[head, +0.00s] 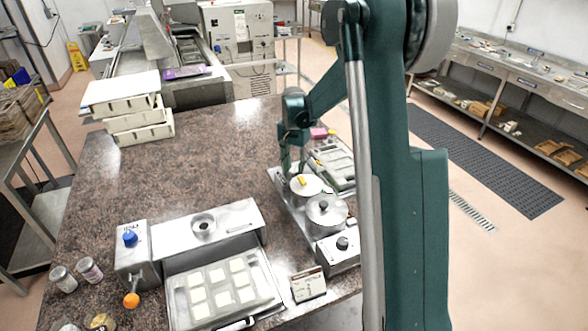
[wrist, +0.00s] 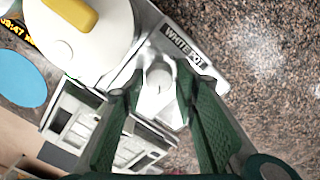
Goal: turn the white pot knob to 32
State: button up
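The white pot (wrist: 95,45) with a yellow lid handle is at the upper left of the wrist view; it also shows in the head view (head: 312,189). A metal panel beside it carries the label WHITE POT (wrist: 183,46). A pale knob (wrist: 158,80) sits below that label, in the gap between my fingertips. My gripper (wrist: 157,88) is open around the knob, with a visible gap on both sides; I cannot tell whether a finger touches it. In the head view my gripper (head: 292,165) is just behind the white pot and hides the knob. The knob's scale is not readable.
A steel pot (head: 327,212) stands next to the white pot, with a black knob (head: 342,243) on its control box. A mould tray (head: 335,163) lies close to my gripper on the right. The counter (head: 220,160) is clear to the left.

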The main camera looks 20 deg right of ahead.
aim_at(294, 170)
jog(key=shift+o, duration=0.8)
notch_tip(294, 170, up, 12)
dwell(0.3)
dwell(0.4)
